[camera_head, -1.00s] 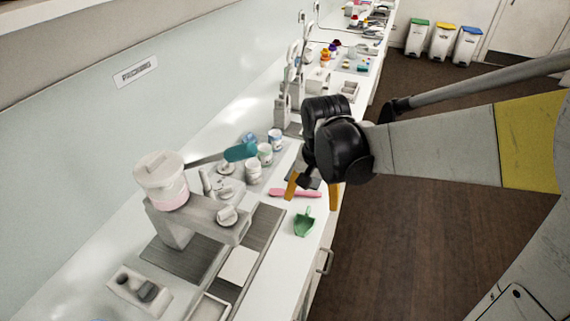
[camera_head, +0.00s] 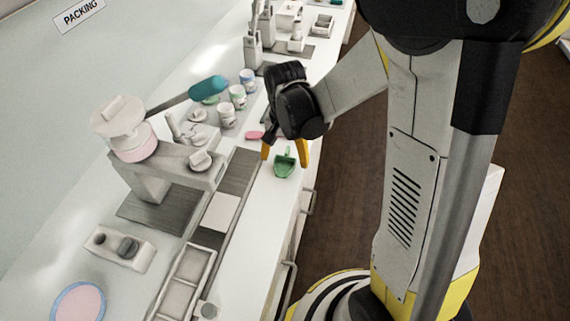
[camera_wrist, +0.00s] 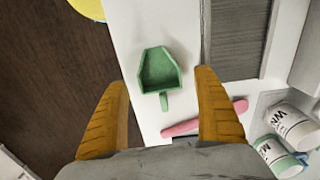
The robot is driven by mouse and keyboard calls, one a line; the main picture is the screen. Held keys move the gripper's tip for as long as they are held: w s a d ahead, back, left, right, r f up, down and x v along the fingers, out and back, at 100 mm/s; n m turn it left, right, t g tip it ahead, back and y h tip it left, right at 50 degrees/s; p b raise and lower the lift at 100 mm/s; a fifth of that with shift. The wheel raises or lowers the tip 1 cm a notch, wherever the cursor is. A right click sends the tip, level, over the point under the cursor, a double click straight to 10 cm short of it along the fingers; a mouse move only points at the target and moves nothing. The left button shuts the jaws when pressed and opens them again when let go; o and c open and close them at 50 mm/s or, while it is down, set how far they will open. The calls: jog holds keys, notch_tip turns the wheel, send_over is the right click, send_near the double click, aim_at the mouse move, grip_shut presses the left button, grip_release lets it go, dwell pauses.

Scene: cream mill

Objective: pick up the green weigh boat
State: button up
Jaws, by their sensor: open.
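The green weigh boat (camera_head: 285,165) lies on the white counter near its front edge, a small scoop-shaped tray with a short handle. In the wrist view the weigh boat (camera_wrist: 160,72) sits beyond my fingertips, with its handle pointing back between them. My gripper (camera_head: 284,153) is open, its two orange fingers apart and empty. In the wrist view my gripper (camera_wrist: 162,85) straddles the line of the handle without touching the boat. In the head view the fingers are close above the boat; the exact height is hard to tell.
A pink spatula (camera_wrist: 205,118) lies beside the boat, partly behind my right finger in the wrist view. Labelled tubs (camera_head: 238,96) stand farther back. A pale sheet (camera_head: 221,213) lies nearer the camera.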

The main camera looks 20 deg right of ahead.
jog(key=shift+f, duration=0.8)
jog(key=c, duration=1)
jog(key=shift+o, duration=0.2)
jog(key=shift+r, duration=0.15)
